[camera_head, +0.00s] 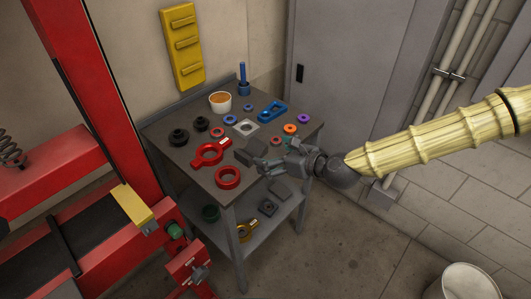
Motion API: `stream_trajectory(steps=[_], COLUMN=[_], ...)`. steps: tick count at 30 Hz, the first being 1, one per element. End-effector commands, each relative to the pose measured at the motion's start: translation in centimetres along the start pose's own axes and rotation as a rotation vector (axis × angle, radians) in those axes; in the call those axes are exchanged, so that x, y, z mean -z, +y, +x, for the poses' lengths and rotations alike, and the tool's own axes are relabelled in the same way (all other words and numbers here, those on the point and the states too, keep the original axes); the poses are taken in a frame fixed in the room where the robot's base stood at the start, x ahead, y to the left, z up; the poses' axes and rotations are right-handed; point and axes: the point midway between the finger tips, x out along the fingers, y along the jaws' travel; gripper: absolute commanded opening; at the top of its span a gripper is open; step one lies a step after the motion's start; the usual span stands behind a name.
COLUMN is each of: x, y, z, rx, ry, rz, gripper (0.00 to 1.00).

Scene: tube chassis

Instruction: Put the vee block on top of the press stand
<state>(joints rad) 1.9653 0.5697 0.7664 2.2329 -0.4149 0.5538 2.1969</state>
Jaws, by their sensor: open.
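A dark grey block (246,149), which looks like the vee block, lies on the grey workbench (185,158) in the middle of the tabletop. My gripper (266,164) is open, low over the front right of the bench, with its fingers pointing left, close beside the block. The fingers partly hide the block, and I cannot tell whether they touch it. The large red frame (105,85) at the left, with a dark bed (75,245), may be the press stand, but I cannot be sure.
Red ring-shaped parts (228,178), a white cup (220,102), a blue part (272,111) and several small rings crowd the bench. A lower shelf (262,234) holds more parts. A yellow bar (132,205) lies on the red frame. A white bucket (468,282) stands at lower right.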

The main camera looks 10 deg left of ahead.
Motion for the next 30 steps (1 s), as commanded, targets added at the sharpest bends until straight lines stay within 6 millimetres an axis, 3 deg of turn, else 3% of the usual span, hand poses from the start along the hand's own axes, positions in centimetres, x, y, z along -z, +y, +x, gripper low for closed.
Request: stream_trajectory(steps=[9,20,23,26,30], x=[0.0,0.3,2.0,5.2,11.0], y=[0.0,0.2,0.9,2.1,4.2], z=[-2.1,-2.3,-2.1,-1.9,-2.2], rx=[0.001,-0.002,-0.01,-0.028,-0.071], ry=[-0.001,0.006,0.036,0.093,0.194], rz=[-0.001,-0.009,-0.05,-0.136,-0.302], gripper=[1.0,1.0,1.0,1.0,1.0])
